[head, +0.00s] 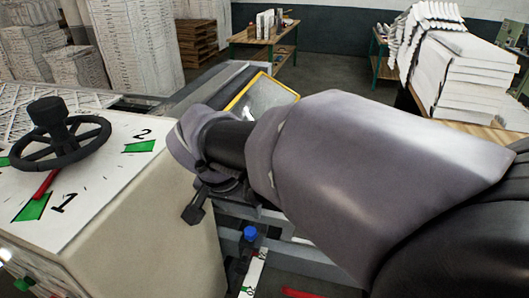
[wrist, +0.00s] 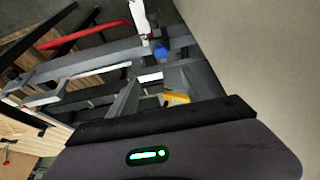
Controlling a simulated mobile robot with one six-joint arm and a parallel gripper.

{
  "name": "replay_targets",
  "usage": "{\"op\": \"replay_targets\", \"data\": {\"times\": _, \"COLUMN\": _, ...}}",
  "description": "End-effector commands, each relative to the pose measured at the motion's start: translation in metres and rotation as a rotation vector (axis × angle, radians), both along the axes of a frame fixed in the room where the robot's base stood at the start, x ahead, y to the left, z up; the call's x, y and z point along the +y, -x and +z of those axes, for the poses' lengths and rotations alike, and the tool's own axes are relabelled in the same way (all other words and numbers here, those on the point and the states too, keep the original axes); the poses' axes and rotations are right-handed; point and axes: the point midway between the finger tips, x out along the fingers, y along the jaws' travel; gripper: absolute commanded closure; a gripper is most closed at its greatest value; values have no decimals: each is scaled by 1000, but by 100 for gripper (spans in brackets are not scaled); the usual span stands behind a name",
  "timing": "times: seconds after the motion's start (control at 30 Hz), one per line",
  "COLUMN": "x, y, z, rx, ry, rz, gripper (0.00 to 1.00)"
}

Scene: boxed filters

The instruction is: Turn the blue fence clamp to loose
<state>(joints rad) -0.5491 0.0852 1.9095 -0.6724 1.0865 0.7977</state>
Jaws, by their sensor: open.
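The blue fence clamp (head: 250,233) shows in the head view as a small blue knob on a dark post, low in the middle, beside the pale machine housing. In the wrist view the blue clamp (wrist: 161,52) is near the top centre, beyond my fingers. My gripper (head: 195,208) is at the end of my arm, above and to the left of the clamp in the head view. In the wrist view my gripper (wrist: 160,92) is open, with nothing seen between its fingers. It is apart from the clamp. Whether the clamp is tight or loose I cannot tell.
A black handwheel (head: 62,132) with a red pointer stands on a white panel marked 1 and 2. Grey rails (wrist: 75,65) and a red bar (wrist: 87,38) lie around the clamp. The pale housing wall (wrist: 250,50) is close on the right in the wrist view.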

Motion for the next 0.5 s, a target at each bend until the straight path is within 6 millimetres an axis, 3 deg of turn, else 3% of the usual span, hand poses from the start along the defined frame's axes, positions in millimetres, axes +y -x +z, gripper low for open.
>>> {"op": "replay_targets", "data": {"times": 0.17, "x": -3, "y": -12, "z": -35, "rx": 1, "ry": 6, "rz": -5, "gripper": 42}}
{"op": "replay_targets", "data": {"times": 0.5, "x": -17, "y": -48, "z": -129, "rx": 3, "ry": 4, "rz": -4, "gripper": 42}}
